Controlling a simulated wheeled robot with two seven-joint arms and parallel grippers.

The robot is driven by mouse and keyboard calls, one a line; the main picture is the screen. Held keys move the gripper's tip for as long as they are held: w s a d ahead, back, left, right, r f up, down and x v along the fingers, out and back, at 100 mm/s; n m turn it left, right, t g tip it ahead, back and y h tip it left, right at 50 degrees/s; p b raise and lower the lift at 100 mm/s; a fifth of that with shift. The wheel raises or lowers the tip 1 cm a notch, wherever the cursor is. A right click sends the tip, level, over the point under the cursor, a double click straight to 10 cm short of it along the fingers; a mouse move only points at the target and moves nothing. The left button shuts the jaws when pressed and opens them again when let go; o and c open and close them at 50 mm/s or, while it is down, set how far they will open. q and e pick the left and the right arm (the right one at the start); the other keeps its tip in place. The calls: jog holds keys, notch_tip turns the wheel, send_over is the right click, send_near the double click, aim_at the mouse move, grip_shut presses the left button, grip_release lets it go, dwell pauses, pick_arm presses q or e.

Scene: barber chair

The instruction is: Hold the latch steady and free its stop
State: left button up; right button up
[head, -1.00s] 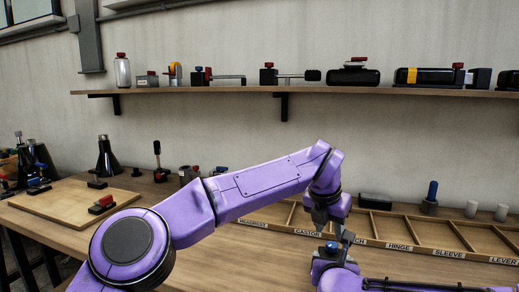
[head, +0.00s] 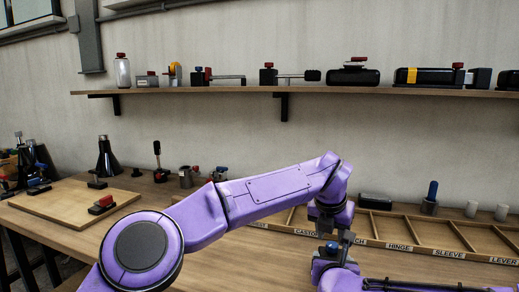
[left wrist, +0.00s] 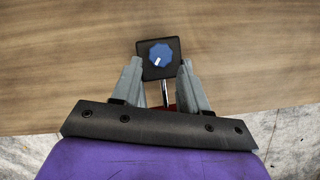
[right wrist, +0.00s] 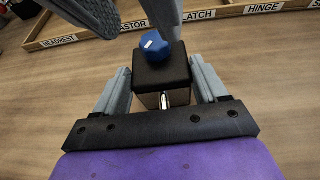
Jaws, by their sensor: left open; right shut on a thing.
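The latch is a dark block (right wrist: 162,68) with a blue knob (right wrist: 153,45) on top that carries a white mark. My right gripper (right wrist: 162,84) is shut on the block and holds it above the table. The knob also shows in the left wrist view (left wrist: 160,56), with a metal rod (left wrist: 165,92) and a bit of red below it. My left gripper (head: 329,230) is open and points down just over the knob in the head view. Its fingers stand on either side of the latch in the left wrist view. Whether they touch the knob I cannot tell.
A wooden tray (head: 402,247) with labelled compartments lies behind the grippers; its LATCH label shows in the right wrist view. A wooden board (head: 70,212) with small parts lies at the left. A shelf (head: 230,91) of assemblies hangs above. The table around the grippers is clear.

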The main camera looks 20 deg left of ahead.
pick_arm(q)
jog(key=v, duration=0.8)
jog(key=w+a+r+n+t+y, duration=0.3)
jog(key=w+a+r+y, duration=0.1)
jog(key=a, duration=0.5)
jog(key=w+a+r+n+t+y, duration=0.2)
jog(key=w+a+r+n+y, duration=0.1)
jog(key=a+r+y, duration=0.4)
jog(key=w+a+y, duration=0.1)
jog(key=a+y, duration=0.1)
jog(key=a, duration=0.1)
jog(key=shift+w+a+t, duration=0.25)
jog(key=shift+a+t, duration=0.05)
jog(key=shift+t, duration=0.1)
jog(key=shift+o, duration=1.4)
jog(key=shift+f, duration=0.1)
jog(key=m+g+h, duration=0.8)
jog(key=m+h, duration=0.7)
jog(key=h, duration=0.1)
send_near(331, 244)
jog(key=x, duration=0.8)
jog(key=shift+d+f, duration=0.1)
jog(key=shift+f, duration=0.1)
